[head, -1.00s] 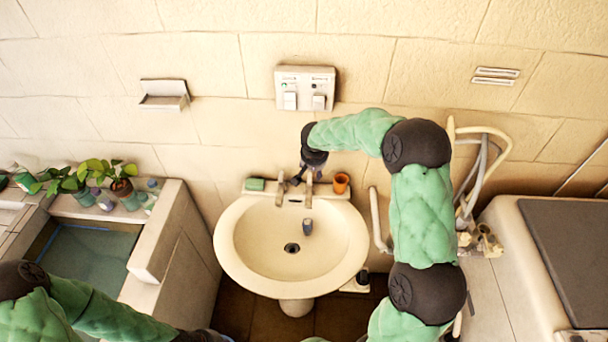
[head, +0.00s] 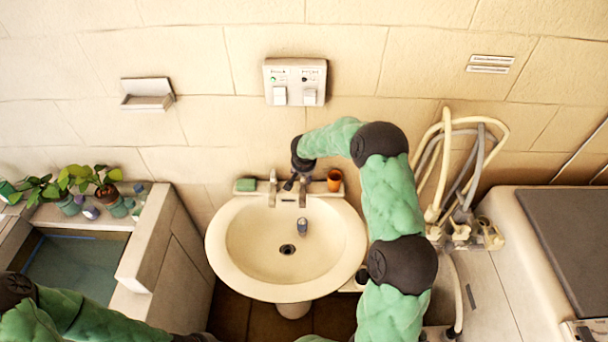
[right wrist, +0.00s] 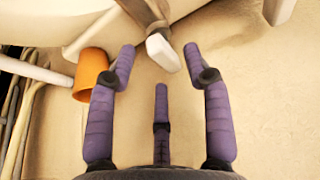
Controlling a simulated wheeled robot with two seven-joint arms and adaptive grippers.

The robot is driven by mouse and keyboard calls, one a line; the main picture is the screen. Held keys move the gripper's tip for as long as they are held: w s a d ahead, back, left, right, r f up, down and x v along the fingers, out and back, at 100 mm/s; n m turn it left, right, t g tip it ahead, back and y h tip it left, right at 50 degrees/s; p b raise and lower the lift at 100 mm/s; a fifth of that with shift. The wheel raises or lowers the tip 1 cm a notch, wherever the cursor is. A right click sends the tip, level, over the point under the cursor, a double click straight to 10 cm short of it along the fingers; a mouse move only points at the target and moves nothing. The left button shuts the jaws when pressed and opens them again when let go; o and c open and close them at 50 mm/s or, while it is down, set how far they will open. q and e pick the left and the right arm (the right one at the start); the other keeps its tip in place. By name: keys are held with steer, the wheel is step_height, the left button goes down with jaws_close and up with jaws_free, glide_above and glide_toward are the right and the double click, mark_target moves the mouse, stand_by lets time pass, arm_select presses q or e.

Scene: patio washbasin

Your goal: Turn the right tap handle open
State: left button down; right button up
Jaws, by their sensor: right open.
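The right tap (head: 302,200) stands on the back rim of the cream washbasin (head: 224,240). The left tap (head: 272,189) stands beside it. My right gripper (head: 293,183) reaches down to the taps from behind and partly hides the right tap's top. In the right wrist view, its purple fingers (right wrist: 158,52) are spread apart. The pale end of the right tap handle (right wrist: 162,52) lies between the two upper fingertips, with visible gaps on both sides. Part of the left tap (right wrist: 278,9) shows at the top right. My left gripper is outside the views; only its arm shows.
An orange cup (head: 334,180) stands right of the right tap, near my fingers in the wrist view (right wrist: 90,73). A green sponge (head: 246,185) lies on the rim at left. A small grey object (head: 302,226) is in the bowl. Pale hoses (head: 445,165) hang at right.

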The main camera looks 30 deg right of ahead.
steer(key=shift+w+d+f, duration=0.15)
steer(key=shift+w+f, duration=0.1)
steer(key=shift+f, duration=0.4)
jaws_close()
